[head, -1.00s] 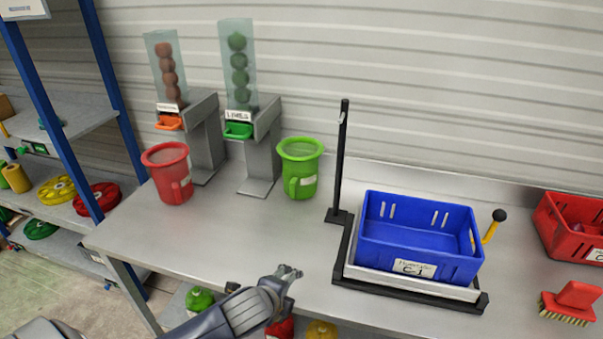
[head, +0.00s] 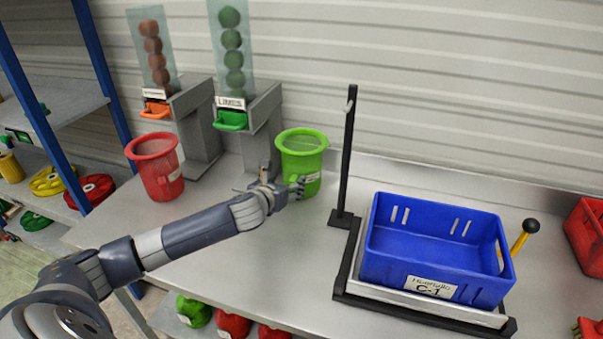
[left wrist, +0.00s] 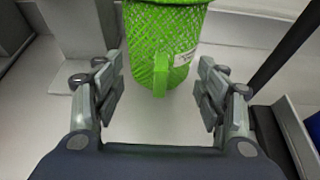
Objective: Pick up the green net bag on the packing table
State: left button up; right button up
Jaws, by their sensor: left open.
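The green net bag (head: 302,151) stands upright on the packing table (head: 240,276), in front of the wall and right of the limes dispenser. It is a mesh cup with a wide rim and a white label. In the left wrist view the bag (left wrist: 152,45) stands ahead, between the lines of the two fingers, with its handle strip facing me. My left gripper (head: 283,190) is at the bag's near side in the head view; it also shows in the left wrist view (left wrist: 163,92), open and empty, with the bag just beyond the fingertips. My right gripper is not in view.
A red net bag (head: 158,173) stands to the left. Two dispensers, one labelled limes (head: 231,118), stand behind. A black post (head: 346,160) and a blue crate (head: 425,254) on a scale are to the right. The table front is clear.

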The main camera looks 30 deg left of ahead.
aim_at(294, 177)
pick_arm(q)
jog(key=shift+x, duration=0.8)
jog(key=shift+p+x, duration=0.5)
jog(key=shift+x, duration=1.5)
jog(key=shift+w+f, duration=0.15)
jog(key=shift+w, duration=0.25)
jog(key=shift+w+f, duration=0.1)
jog(key=shift+w, duration=0.05)
jog(key=c, duration=1.2)
grip_shut()
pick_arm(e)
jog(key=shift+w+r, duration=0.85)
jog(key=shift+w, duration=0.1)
